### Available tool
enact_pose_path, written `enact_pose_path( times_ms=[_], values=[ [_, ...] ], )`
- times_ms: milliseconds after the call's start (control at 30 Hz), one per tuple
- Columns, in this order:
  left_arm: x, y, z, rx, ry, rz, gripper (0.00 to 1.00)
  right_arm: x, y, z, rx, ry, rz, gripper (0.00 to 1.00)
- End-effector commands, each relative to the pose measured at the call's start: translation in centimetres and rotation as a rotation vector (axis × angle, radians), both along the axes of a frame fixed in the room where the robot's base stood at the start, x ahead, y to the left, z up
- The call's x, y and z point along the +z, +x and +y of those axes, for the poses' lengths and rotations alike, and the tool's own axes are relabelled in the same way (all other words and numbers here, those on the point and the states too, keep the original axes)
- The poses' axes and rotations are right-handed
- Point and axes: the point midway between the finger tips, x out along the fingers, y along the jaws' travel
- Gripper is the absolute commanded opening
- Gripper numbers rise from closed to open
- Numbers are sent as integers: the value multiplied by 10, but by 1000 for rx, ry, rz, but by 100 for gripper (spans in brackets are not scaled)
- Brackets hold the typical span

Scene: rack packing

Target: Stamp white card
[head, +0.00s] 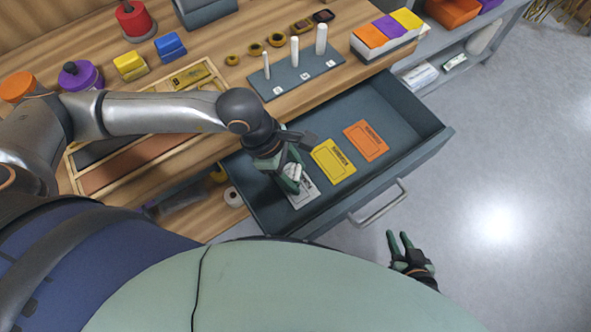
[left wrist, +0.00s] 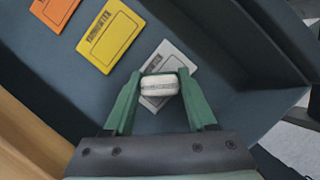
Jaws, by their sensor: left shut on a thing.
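A white card (head: 303,192) lies on the floor of the open drawer (head: 262,203), partly covered by my left gripper (head: 292,178). That gripper is shut on a small white block, seemingly the stamp (head: 294,170). In the left wrist view the stamp (left wrist: 159,84) sits between the green fingertips, in front of the white card (left wrist: 176,60). I cannot tell whether it touches the card. My right gripper (head: 398,236) hangs outside the drawer at the lower right, fingers apart and empty.
A yellow card (head: 333,161) and an orange card (head: 366,140) lie beside the white one. The drawer's walls and front handle (head: 378,205) surround this space. Above, the wooden bench holds a grey peg stand (head: 290,80), colored blocks and stamps.

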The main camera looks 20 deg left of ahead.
Motion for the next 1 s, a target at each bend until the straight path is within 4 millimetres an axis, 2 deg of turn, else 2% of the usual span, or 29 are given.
enact_pose_path(
  times_ms=[100,633,1000],
  values=[
    [14,1,-1,0,-3,-3,21,9,0,0,0,0,0,27],
    [58,1,-1,0,-5,-5,21,35,0,0,0,0,0,27],
    [63,1,-1,0,-5,-5,21,36,0,0,0,0,0,27]
  ],
)
